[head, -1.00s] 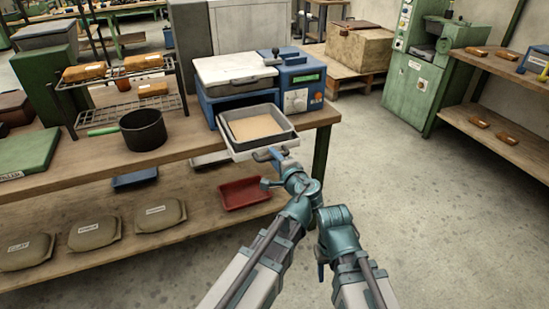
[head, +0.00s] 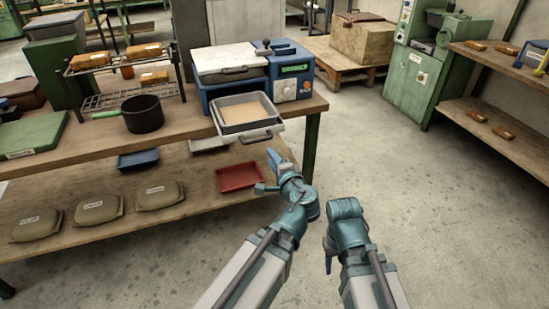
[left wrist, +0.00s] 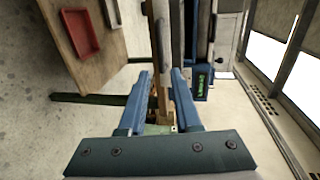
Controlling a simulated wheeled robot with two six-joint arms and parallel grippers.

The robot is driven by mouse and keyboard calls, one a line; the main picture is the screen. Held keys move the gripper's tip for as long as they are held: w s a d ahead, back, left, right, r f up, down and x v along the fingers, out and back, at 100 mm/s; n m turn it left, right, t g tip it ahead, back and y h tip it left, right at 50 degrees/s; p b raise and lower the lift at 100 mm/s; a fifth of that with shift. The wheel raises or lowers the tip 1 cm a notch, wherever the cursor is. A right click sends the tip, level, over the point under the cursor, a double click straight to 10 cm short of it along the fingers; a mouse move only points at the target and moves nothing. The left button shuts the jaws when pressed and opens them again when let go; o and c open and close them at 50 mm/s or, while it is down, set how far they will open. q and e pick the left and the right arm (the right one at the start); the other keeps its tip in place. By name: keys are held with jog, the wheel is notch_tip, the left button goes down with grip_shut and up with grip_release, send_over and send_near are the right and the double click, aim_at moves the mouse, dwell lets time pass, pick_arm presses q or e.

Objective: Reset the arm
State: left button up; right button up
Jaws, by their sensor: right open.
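My left gripper (head: 272,167) is in front of the bench, below and apart from the handle (head: 256,136) of a pulled-out drawer. In the left wrist view its two blue fingers (left wrist: 161,85) stand apart with nothing held between them. My right gripper (head: 328,262) hangs low beside the left arm, over bare floor, mostly hidden by its own wrist; it is open. The drawer (head: 272,126) sticks out of the blue machine (head: 291,91) and holds a flat tan sheet (head: 243,112).
A dark pot (head: 143,114) and a wire rack (head: 117,100) with brown packets stand on the bench (head: 90,150). A red tray (head: 240,177) and several tan bags lie on the lower shelf. The floor (head: 430,220) at right is clear.

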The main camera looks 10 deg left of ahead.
pick_arm(q)
jog(key=s+d+n+g+h+p, duration=0.3)
jog(key=s+d+g+p, duration=0.2)
jog(key=s+p, duration=0.4)
jog(key=s+d+r+n+g+h+p, duration=0.1)
jog(key=s+d+n+g+h+p, duration=0.3)
jog(key=s+d+g+p, duration=0.2)
jog(key=s+g+p, duration=0.2)
jog(key=s+p, duration=0.1)
jog(key=p, duration=0.1)
jog(key=shift+s+r+h, duration=0.3)
jog(key=shift+s, duration=0.1)
dwell(1.3)
